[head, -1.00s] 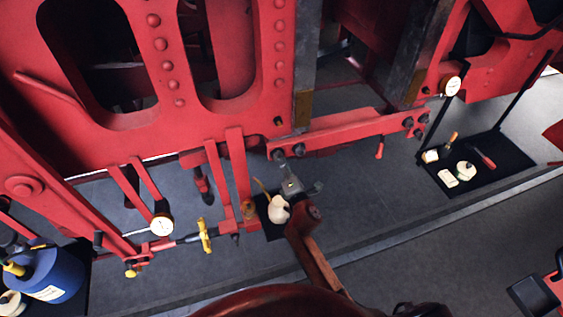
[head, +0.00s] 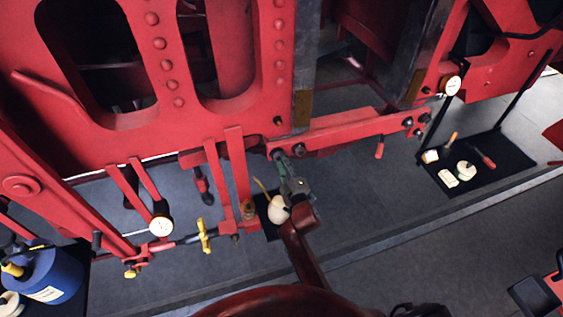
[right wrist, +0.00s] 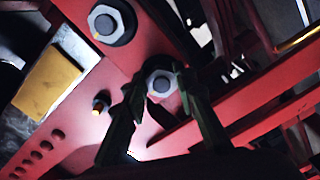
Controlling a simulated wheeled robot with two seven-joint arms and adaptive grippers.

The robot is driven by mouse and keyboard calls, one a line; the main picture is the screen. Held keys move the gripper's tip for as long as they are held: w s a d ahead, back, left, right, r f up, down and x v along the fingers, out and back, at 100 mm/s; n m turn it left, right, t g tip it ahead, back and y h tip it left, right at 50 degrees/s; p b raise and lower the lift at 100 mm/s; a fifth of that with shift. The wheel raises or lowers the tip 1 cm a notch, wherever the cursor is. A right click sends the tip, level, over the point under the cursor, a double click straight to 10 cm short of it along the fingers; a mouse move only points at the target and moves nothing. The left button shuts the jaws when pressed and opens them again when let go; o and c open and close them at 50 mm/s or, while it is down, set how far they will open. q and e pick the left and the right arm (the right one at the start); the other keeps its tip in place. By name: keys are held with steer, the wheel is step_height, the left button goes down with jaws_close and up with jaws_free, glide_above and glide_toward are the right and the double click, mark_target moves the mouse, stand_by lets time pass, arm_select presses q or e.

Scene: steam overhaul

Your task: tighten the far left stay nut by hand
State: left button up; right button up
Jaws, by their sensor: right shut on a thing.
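The red stay bar (head: 345,130) crosses the middle of the head view, with dark nuts at both ends. The far left stay nut (head: 278,154) is at its left end, partly covered by my fingers. A second nut (head: 298,150) sits just right of it. My right gripper (head: 284,166) reaches up from below and is shut on the far left nut. In the right wrist view, this hex nut (right wrist: 162,83) shows between the fingertips of my right gripper (right wrist: 161,85), and the other nut (right wrist: 112,22) is above left. My left gripper is not in view.
A dark tray with a cream jug (head: 278,209) is below my right gripper. A blue can (head: 52,275) stands lower left.

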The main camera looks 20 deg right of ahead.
steer(key=shift+o, duration=0.2)
steer(key=shift+f+m, duration=0.15)
steer(key=shift+m, duration=0.45)
steer(key=o, duration=1.1)
steer(key=shift+s, duration=0.1)
steer(key=s, duration=1.2)
steer(key=shift+d, duration=0.2)
